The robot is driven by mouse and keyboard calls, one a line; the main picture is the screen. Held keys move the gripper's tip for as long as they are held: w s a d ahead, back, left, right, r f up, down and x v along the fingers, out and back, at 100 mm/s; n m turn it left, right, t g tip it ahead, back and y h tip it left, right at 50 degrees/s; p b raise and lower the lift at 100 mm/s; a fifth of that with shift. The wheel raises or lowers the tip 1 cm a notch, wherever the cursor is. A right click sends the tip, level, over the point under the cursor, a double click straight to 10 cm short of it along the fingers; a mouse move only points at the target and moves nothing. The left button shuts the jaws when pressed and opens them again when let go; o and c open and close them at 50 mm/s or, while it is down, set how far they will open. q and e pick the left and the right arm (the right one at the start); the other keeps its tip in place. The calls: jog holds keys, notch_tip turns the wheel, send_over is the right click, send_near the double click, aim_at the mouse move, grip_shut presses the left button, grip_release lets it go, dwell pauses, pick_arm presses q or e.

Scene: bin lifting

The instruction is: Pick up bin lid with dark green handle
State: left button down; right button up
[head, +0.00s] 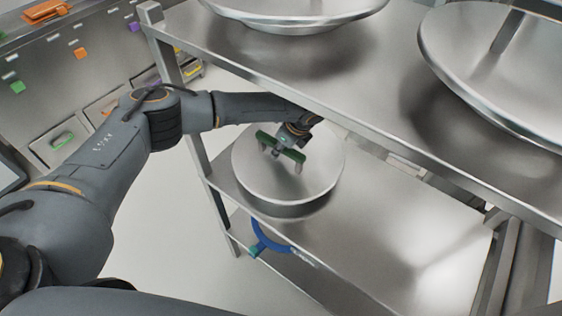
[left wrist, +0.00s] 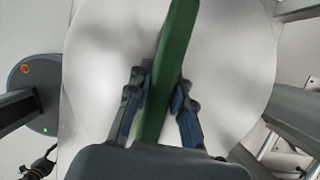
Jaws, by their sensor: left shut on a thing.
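A round silver bin lid (head: 258,180) with a dark green handle (head: 267,139) is on the middle shelf of a metal rack, at the picture's centre in the head view. My left gripper (head: 284,152) is at the handle, above the lid. In the left wrist view the green handle (left wrist: 172,75) runs between the two fingers of my left gripper (left wrist: 160,100), which is shut on it. The lid (left wrist: 100,60) fills the background there. Whether the lid touches the shelf is hard to tell. My right gripper is not in view.
The metal rack's upper shelf (head: 300,75) overhangs my left forearm and carries large round metal pans (head: 470,60). A rack post (head: 190,110) stands close to my left arm. The middle shelf (head: 400,215) is bare to the right. A blue curved object (head: 268,240) is lower down.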

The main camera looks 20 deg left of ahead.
pick_arm(q)
jog(key=shift+w+r, duration=0.1)
jog(key=shift+r, duration=0.05)
jog(key=shift+w+r+b, duration=0.1)
jog(key=shift+b, duration=0.25)
jog(key=shift+r+b, duration=0.35)
jog(key=shift+r, duration=1.25)
jog(key=shift+d+r, duration=0.2)
jog(key=shift+r, duration=0.05)
jog(key=s+d+b, duration=0.1)
jog(key=s+d, duration=0.1)
jog(key=d, duration=0.3)
jog(key=s+d+b, duration=0.1)
jog(key=d, duration=0.3)
jog(key=s+d+b, duration=0.1)
jog(key=s+d, duration=0.1)
jog(key=d, duration=0.3)
jog(key=shift+s+d, duration=0.3)
jog(key=shift+d, duration=0.05)
jog(key=shift+s+d+b, duration=0.2)
jog(key=shift+d, duration=0.3)
jog(key=shift+s+d+b, duration=0.15)
jog(key=shift+d, duration=0.3)
jog(key=shift+r, duration=0.15)
